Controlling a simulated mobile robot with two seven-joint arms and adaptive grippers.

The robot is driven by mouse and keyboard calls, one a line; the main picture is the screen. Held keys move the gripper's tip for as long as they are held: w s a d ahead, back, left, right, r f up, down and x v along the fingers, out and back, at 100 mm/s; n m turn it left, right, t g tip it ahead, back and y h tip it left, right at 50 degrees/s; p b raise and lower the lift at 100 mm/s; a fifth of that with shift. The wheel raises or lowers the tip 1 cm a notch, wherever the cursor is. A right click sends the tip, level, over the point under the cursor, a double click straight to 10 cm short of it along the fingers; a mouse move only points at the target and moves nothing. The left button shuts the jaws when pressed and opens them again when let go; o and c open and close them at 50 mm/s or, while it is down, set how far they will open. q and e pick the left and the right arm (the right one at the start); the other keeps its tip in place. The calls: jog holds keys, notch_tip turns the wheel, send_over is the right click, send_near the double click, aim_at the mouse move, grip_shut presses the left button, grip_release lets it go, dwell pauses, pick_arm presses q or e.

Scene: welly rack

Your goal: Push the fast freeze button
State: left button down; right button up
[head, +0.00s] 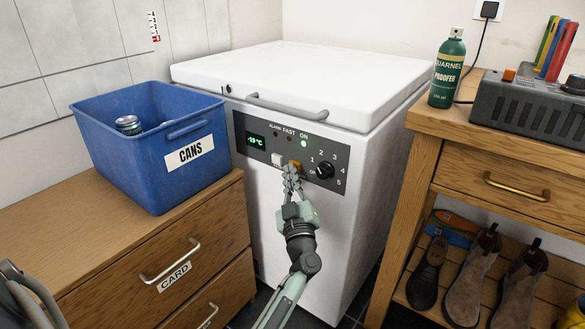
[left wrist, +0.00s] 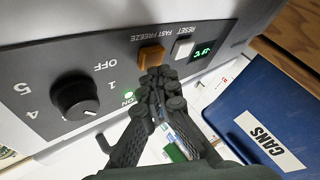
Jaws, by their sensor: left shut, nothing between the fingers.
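The white chest freezer (head: 262,205) stands against the wall with its lid shut. Its dark control panel (head: 262,126) faces me. The orange fast freeze button (head: 295,163) sits beside a white reset button (head: 277,159); in the left wrist view the orange button (left wrist: 151,54) is right at the fingertips. My left gripper (head: 291,176) is shut and empty, its tips at the button's lower edge; I cannot tell whether they touch. The display reads about -19 °C, the ON lamp (head: 303,143) glows green, and the FAST lamp (head: 289,138) looks dark. My right gripper is out of view.
A black dial (head: 325,170) sits just right of the buttons. A blue CANS box (head: 150,165) stands on a wooden drawer unit (head: 150,260) at left. A wooden bench (head: 480,170) with a green spray can (head: 447,70) and a grey device (head: 525,108) stands at right.

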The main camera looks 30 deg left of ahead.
pick_arm(q)
jog(key=shift+w, duration=0.2)
dwell(0.5)
jog(key=shift+w, duration=0.3)
jog(key=shift+s+p, duration=0.5)
jog(key=shift+p, duration=0.05)
jog(key=s+p, duration=0.3)
jog(key=s, duration=0.3)
jog(key=shift+a, duration=0.25)
